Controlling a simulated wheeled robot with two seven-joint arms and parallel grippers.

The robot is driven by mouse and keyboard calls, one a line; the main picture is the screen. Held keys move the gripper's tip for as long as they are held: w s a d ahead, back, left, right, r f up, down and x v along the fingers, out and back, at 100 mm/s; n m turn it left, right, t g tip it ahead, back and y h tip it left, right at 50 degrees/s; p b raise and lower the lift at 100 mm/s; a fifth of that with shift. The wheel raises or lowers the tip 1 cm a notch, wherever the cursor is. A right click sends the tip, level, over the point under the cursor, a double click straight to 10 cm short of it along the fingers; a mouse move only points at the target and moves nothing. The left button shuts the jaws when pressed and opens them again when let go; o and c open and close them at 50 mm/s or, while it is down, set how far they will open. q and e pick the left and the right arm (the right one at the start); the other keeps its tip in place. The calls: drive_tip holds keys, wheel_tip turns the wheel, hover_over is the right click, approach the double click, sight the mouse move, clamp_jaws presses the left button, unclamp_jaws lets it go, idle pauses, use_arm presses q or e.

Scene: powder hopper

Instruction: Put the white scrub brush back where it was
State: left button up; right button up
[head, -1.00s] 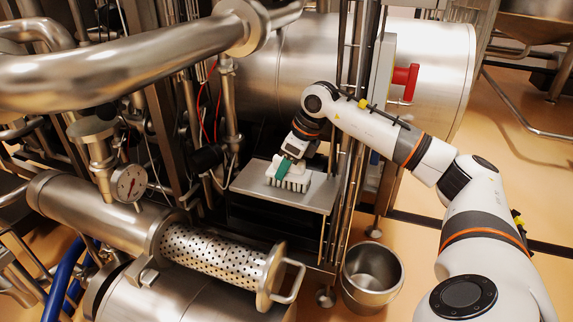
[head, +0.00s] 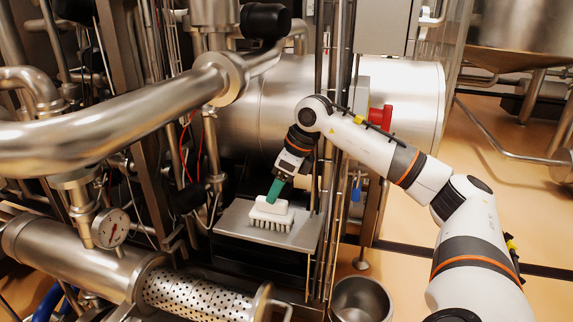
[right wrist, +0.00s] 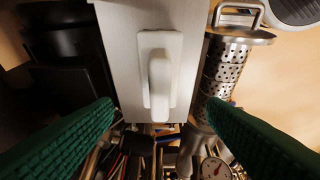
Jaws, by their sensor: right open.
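The white scrub brush (head: 271,214) rests bristles down on a small grey metal shelf (head: 299,238) in the head view. My right gripper (head: 273,192) is just above the brush, with a green finger close to its handle. In the right wrist view the brush (right wrist: 160,75) lies between and beyond the two green fingers (right wrist: 160,122), which are wide apart and not touching it. The right gripper is open and empty. My left gripper is not in view.
A perforated steel strainer (head: 200,292) lies at the lower left, below a pressure gauge (head: 110,228). A steel bucket (head: 360,300) stands on the floor to the right. Vertical rods (head: 331,180) rise close to the shelf's right side. Thick pipes cross the upper left.

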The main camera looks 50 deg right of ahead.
drive_tip(key=p+v, duration=0.1)
drive_tip(key=v, duration=0.4)
drive_tip(key=a+f+m+t+y, duration=0.1)
drive_tip(key=a+m+t+y, duration=0.6)
drive_tip(key=a, duration=0.9)
drive_tip(key=a+f+m+t+y, duration=0.15)
drive_tip(key=a+m+y, duration=0.45)
drive_tip(key=a, duration=1.1)
drive_tip(key=s+d+f+m+t+h, duration=0.1)
drive_tip(key=d+f+m+t+h, duration=0.2)
drive_tip(key=f+m+h, duration=0.5)
drive_tip(key=s+d+f+m+t+h, duration=0.15)
drive_tip(key=m+h, duration=0.25)
drive_tip(key=m, duration=0.8)
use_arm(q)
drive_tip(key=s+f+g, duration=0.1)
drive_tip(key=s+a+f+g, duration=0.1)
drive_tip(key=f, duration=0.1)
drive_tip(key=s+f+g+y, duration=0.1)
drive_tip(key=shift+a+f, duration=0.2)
use_arm(e)
drive_tip(key=s+f+m+g+h, duration=0.1)
drive_tip(key=s+f+m+g, duration=0.5)
drive_tip(key=s+f, duration=0.3)
wheel_tip(320, 180, down, 2)
drive_tip(key=shift+f, duration=0.1)
